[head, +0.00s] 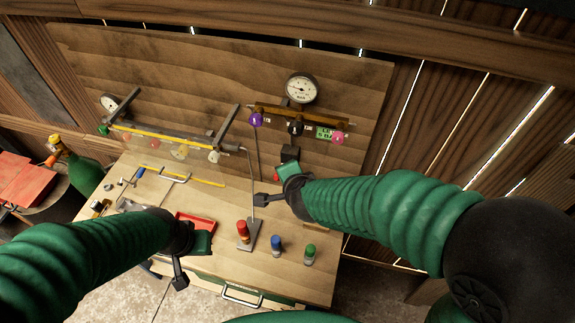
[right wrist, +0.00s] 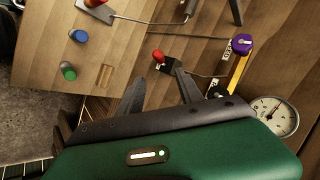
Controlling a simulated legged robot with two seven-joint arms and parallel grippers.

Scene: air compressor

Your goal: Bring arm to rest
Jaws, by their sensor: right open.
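My right arm (head: 390,215) reaches in from the right, with its green gripper (head: 278,190) in front of the wooden board, below the round gauge. In the right wrist view its two dark fingers (right wrist: 158,80) are spread apart with nothing between them. A red knob on a dark block (right wrist: 158,57) lies just beyond the fingertips; I cannot tell whether they touch it. My left arm comes in from the left, and its gripper (head: 182,262) is over the bench beside a red tray; its finger gap is not clear.
The wooden bench (head: 275,285) holds a red tray (head: 197,222) and red (head: 243,231), blue (head: 276,245) and green (head: 309,253) capped pieces. The board (head: 340,95) carries a gauge (head: 302,88) and a manifold with a purple knob (head: 256,119). A green cylinder (head: 85,172) stands left.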

